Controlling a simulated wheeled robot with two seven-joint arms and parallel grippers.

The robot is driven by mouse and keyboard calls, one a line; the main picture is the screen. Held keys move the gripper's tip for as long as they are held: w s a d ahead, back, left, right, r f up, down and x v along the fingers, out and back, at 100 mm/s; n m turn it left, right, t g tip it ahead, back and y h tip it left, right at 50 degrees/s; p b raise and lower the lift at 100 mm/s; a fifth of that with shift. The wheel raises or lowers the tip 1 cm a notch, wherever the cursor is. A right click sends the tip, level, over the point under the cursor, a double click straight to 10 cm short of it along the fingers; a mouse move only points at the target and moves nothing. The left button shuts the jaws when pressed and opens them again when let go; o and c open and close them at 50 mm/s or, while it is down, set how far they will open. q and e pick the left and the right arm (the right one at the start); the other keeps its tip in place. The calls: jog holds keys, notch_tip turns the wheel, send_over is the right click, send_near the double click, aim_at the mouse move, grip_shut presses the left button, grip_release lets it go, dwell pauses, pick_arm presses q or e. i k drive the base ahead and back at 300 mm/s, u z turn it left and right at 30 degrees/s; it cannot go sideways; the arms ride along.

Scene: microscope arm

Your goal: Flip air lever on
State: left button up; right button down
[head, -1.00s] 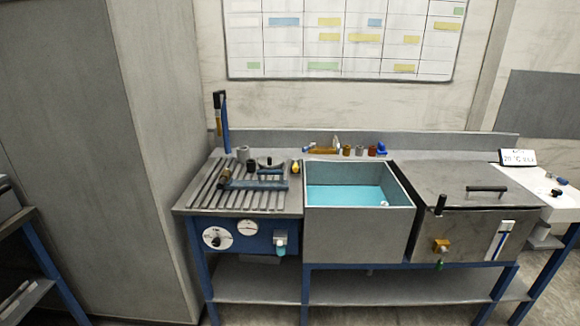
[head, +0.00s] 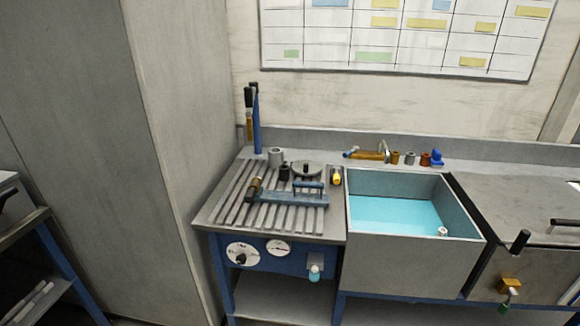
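A bench with a slatted grey top (head: 222,222) stands ahead of me in the head view. An upright blue lever-like bar (head: 257,125) with a black-handled piece beside it stands at its back left. A small yellow and black piece (head: 336,177) sits near the slatted top's right edge. The blue front panel (head: 215,250) carries a round white dial with a black knob (head: 241,255), a gauge (head: 279,248) and a small bottle-like fitting (head: 315,268). I cannot tell which part is the air lever. Neither of my grippers is in view.
A sink of blue water (head: 400,212) adjoins on the right, then a grey lidded box (head: 520,205) with a black handle. A blue tool (head: 290,198) and small cylinders lie on the slats. A tall grey cabinet (head: 100,150) stands close on the left.

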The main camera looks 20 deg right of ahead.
aim_at(336, 169)
jog(key=z, duration=0.15)
jog(key=i, duration=1.2)
jog(key=z, duration=0.6)
